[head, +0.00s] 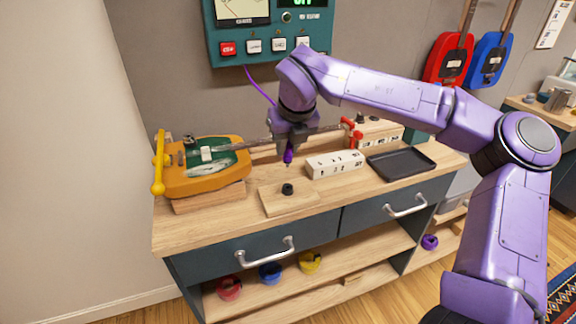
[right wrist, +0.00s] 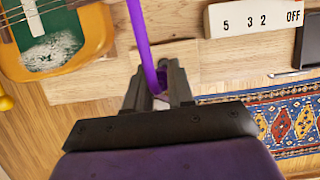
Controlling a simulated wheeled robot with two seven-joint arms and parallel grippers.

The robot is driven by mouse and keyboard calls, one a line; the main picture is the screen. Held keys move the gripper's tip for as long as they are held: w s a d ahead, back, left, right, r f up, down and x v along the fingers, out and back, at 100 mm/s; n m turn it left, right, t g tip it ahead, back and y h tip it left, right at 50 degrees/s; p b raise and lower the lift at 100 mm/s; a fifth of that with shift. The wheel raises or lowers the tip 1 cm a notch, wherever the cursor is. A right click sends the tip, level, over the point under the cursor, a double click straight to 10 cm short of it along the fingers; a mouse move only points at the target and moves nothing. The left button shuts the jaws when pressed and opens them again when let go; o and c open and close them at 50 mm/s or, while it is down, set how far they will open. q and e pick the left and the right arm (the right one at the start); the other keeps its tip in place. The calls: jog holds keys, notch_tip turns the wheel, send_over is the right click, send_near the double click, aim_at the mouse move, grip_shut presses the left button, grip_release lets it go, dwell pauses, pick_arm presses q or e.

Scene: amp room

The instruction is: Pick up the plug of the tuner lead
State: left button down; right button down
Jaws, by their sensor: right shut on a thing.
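The purple tuner lead (head: 258,87) hangs from the teal tuner box (head: 262,30) on the wall and runs down to my right gripper. Its purple plug (head: 288,156) points down below the fingers of my right gripper (head: 289,148), above the bench. In the right wrist view the purple lead (right wrist: 142,40) comes down between the two fingers of my right gripper (right wrist: 161,92), which are shut on the plug. The fingers hide most of the plug there. My left gripper is not in view.
An orange guitar (head: 205,175) lies at the left of the wooden bench (head: 230,225). A white numbered block (head: 334,165) and a black tray (head: 401,163) stand to the right.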

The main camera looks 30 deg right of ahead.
notch_tip(320, 180, up, 23)
jog(key=p, duration=0.5)
jog(key=shift+r, duration=0.15)
